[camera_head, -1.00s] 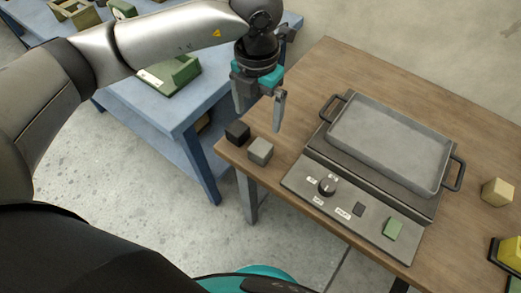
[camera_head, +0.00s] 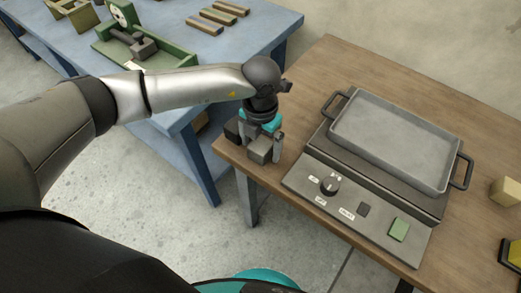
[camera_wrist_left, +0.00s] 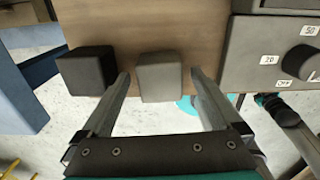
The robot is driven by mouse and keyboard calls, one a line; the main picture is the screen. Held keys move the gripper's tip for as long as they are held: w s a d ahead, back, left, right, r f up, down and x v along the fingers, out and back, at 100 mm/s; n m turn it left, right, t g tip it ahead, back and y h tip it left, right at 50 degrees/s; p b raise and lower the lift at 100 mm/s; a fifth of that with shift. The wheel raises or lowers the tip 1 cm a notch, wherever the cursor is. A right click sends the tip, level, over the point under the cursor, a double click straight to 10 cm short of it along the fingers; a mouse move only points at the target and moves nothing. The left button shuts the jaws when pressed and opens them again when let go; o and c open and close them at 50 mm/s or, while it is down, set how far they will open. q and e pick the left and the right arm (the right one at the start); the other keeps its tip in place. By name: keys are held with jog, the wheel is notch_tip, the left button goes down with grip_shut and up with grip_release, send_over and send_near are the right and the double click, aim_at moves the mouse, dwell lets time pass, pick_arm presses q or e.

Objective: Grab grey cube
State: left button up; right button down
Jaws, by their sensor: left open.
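The grey cube (camera_head: 260,149) stands on the wooden table near its left corner. In the left wrist view the grey cube (camera_wrist_left: 160,77) sits between the two fingers. My left gripper (camera_head: 262,150) is open and lowered around the cube, with a finger on each side. In the left wrist view my left gripper (camera_wrist_left: 160,82) shows narrow gaps beside the cube, so I cannot tell that either finger touches it.
A black cube (camera_wrist_left: 88,70) stands just left of the left finger. A hot plate with a knob (camera_head: 329,186) and a grey pan (camera_head: 393,143) is to the right. A beige cube (camera_head: 505,191) lies farther right. A blue table (camera_head: 270,28) stands behind.

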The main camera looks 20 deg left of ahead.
pick_arm(q)
jog(key=shift+f, duration=0.25)
jog(key=c, duration=1.5)
jog(key=shift+r, duration=0.1)
jog(key=shift+c, duration=0.2)
